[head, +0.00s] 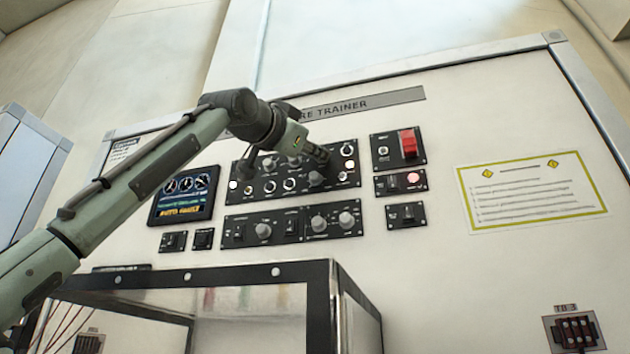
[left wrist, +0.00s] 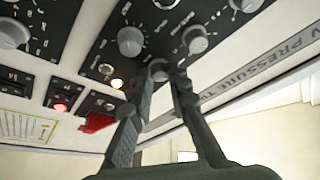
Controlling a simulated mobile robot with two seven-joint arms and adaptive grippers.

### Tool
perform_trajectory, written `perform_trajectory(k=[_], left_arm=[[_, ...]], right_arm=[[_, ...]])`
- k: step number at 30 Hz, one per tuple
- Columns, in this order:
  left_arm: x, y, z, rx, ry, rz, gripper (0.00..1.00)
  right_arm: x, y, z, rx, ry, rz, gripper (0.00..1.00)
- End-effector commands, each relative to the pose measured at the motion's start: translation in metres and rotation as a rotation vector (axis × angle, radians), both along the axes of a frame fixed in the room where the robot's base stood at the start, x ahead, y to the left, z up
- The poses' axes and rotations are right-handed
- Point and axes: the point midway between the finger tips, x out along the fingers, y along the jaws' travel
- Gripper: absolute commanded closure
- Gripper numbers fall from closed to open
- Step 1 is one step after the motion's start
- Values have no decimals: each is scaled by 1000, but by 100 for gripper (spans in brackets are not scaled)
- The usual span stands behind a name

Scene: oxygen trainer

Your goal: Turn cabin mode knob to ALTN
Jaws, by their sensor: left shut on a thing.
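My left gripper (head: 322,155) reaches in from the left to the upper right part of the large black control panel (head: 238,205). In the left wrist view my left gripper (left wrist: 161,78) has its two fingers on either side of a small grey knob (left wrist: 157,67) and is shut on it. In the head view the gripper hides this knob. The lettering is too small to read, so I cannot tell if it is the cabin mode knob or where it points. Another grey knob (head: 315,178) sits just below the gripper; several more are around. My right gripper is not in view.
A red guarded switch (head: 408,143) is right of the panel and shows near the fingers in the left wrist view (left wrist: 97,122). A lit display (head: 184,195) is to the left. A black-framed box (head: 332,300) stands in front below. A yellow-bordered placard (head: 530,190) is at right.

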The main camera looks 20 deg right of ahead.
Motion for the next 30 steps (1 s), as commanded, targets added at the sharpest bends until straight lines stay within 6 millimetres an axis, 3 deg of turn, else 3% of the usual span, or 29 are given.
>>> perform_trajectory(k=[15, 30], left_arm=[[1, 2, 2, 254, -171, 1, 100], [1, 2, 2, 291, -196, 1, 100]], right_arm=[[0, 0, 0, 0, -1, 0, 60], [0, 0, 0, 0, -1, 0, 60]])
